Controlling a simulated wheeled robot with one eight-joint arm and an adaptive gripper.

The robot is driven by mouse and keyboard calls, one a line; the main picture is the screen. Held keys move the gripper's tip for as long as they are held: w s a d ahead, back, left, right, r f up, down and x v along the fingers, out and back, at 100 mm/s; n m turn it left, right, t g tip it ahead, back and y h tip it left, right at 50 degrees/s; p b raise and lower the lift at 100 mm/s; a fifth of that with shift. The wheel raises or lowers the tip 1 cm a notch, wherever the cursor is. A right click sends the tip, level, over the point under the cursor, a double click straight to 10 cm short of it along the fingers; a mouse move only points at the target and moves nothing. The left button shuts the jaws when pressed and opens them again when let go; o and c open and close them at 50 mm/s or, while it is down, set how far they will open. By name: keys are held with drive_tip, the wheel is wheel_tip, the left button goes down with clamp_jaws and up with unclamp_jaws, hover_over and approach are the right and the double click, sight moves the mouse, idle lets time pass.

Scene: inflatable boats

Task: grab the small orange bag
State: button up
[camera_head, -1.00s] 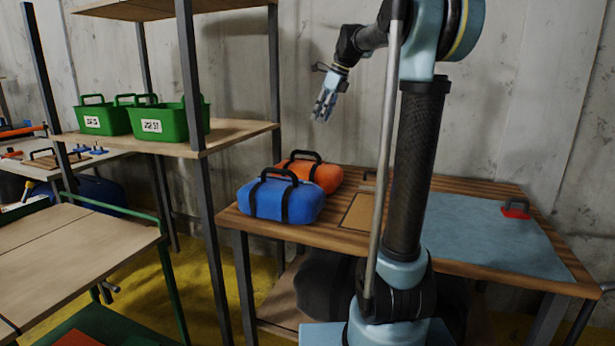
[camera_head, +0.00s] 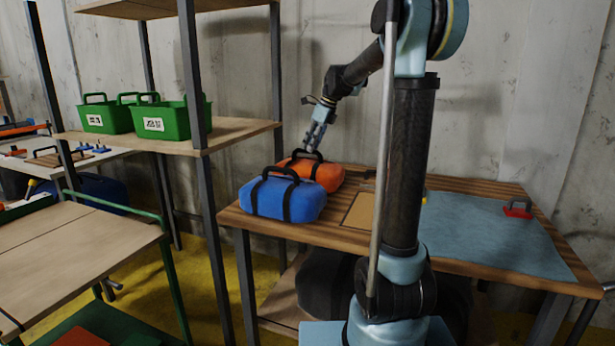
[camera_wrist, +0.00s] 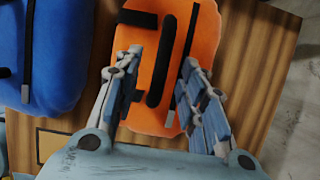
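The small orange bag (camera_head: 324,174) lies on the wooden table behind the blue bag, with a black handle on top. In the wrist view the orange bag (camera_wrist: 184,52) fills the upper middle, and its black handle (camera_wrist: 161,62) runs between my fingers. My gripper (camera_head: 316,138) points down just above the orange bag. In the wrist view my gripper (camera_wrist: 158,75) is open, with one finger on each side of the handle. I cannot tell whether the fingers touch the bag.
The blue bag (camera_head: 282,200) sits close in front of the orange one on the wooden table (camera_head: 335,233). A shelf with green baskets (camera_head: 172,118) stands to the left. A red-handled tool (camera_head: 517,209) lies on the blue mat (camera_head: 490,235). A concrete wall is behind.

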drive_tip(key=shift+x, duration=2.35)
drive_tip(key=shift+w+a+r, duration=0.1)
drive_tip(key=shift+w+a, duration=0.05)
drive_tip(key=shift+w, duration=0.05)
clamp_jaws()
